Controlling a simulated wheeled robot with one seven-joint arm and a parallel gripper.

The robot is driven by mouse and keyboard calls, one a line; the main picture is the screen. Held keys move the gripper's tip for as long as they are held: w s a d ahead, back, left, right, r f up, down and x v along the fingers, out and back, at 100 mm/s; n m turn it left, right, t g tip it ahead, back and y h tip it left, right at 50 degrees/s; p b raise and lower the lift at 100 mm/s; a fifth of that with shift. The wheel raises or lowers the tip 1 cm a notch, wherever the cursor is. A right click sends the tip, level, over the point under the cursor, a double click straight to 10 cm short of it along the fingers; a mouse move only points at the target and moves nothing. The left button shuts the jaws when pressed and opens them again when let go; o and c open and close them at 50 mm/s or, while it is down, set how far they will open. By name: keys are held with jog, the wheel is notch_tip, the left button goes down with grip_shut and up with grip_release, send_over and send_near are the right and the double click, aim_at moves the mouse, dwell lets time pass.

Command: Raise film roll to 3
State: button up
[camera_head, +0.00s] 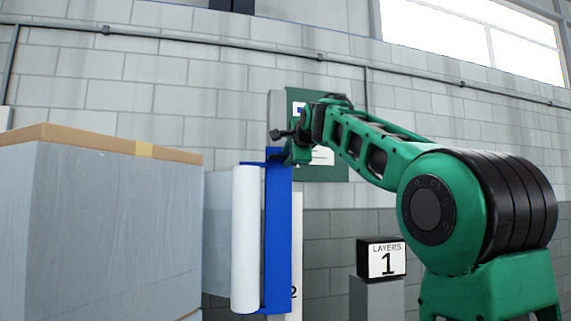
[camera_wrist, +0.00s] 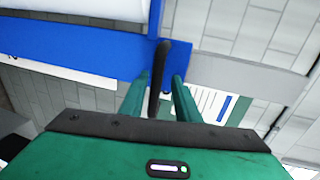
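The white film roll (camera_head: 245,238) stands upright on a blue carriage (camera_head: 278,235), which rides on a grey mast (camera_head: 276,112). A black "2" (camera_head: 294,292) shows on a pale strip at the carriage's lower right; other marks are hidden. My gripper (camera_head: 287,148) is at the top of the carriage. In the wrist view, a black handle bar (camera_wrist: 159,75) on the blue carriage (camera_wrist: 75,45) lies between the fingers of my gripper (camera_wrist: 161,76). A gap shows on each side of the bar, so the fingers look open around it.
A grey wrapped load (camera_head: 95,230) with a brown top stands at left, close to the roll. A black box reading "LAYERS 1" (camera_head: 383,262) sits on a grey post at right. A green board (camera_head: 330,172) hangs on the block wall behind my arm.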

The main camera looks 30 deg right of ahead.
jog(key=shift+s, duration=0.15)
jog(key=v, duration=1)
jog(key=shift+s, duration=0.2)
dwell(0.3)
jog(key=s+d+f+n+g, duration=0.1)
jog(key=s+f+n+g, duration=0.2)
jog(key=f, duration=0.8)
jog(key=s+d+f+n+g, duration=0.15)
jog(key=s+f, duration=0.25)
jog(key=f, duration=0.6)
jog(key=s+d+f+n+g, duration=0.2)
jog(key=s+f+g, duration=0.15)
jog(key=f, duration=0.75)
jog(key=s+a+f+n+g+y, duration=0.2)
jog(key=s+a+f+n+g, duration=0.1)
jog(key=s+f, duration=1)
jog(key=s+a+f+n+g+y, duration=0.2)
jog(key=s+a+f+n+g, duration=0.1)
jog(key=s+f, duration=1.1)
jog(key=shift+f+n+g, duration=0.6)
jog(key=shift+f+n, duration=0.05)
jog(key=shift+n, duration=0.3)
jog(key=shift+a, duration=0.1)
